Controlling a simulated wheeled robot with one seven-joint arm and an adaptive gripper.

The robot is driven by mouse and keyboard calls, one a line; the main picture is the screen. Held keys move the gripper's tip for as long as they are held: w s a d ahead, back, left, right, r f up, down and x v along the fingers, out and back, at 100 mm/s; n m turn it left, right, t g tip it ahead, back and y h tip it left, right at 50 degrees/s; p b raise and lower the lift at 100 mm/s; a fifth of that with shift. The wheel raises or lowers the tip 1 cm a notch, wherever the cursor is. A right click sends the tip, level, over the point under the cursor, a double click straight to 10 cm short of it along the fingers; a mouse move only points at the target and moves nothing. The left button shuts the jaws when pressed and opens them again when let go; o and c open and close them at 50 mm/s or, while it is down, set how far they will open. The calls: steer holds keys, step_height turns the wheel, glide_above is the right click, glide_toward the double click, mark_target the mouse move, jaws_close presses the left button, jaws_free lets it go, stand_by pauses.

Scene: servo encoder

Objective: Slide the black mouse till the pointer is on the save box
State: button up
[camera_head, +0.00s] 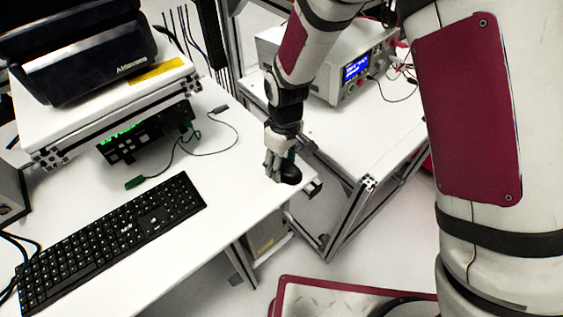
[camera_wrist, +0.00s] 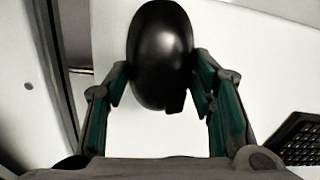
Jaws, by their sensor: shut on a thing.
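The black mouse (camera_wrist: 160,55) lies on the white table between the two fingers of my gripper (camera_wrist: 157,85) in the wrist view. The fingers, with green inner pads, sit on either side of its lower half and are shut on it. In the head view the mouse (camera_head: 289,174) shows as a dark shape under my gripper (camera_head: 281,165), near the right corner of the white table. No screen, pointer or save box shows in either view.
A black keyboard (camera_head: 110,240) lies on the table (camera_head: 225,185) to the left. A loose cable with a green connector (camera_head: 135,182) lies behind it. A power supply (camera_head: 335,70) stands on another bench at the back. The table's edge is close to the mouse.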

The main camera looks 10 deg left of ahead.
steer(key=o, duration=1.3)
steer(key=shift+c, duration=0.2)
steer(key=shift+r, duration=0.1)
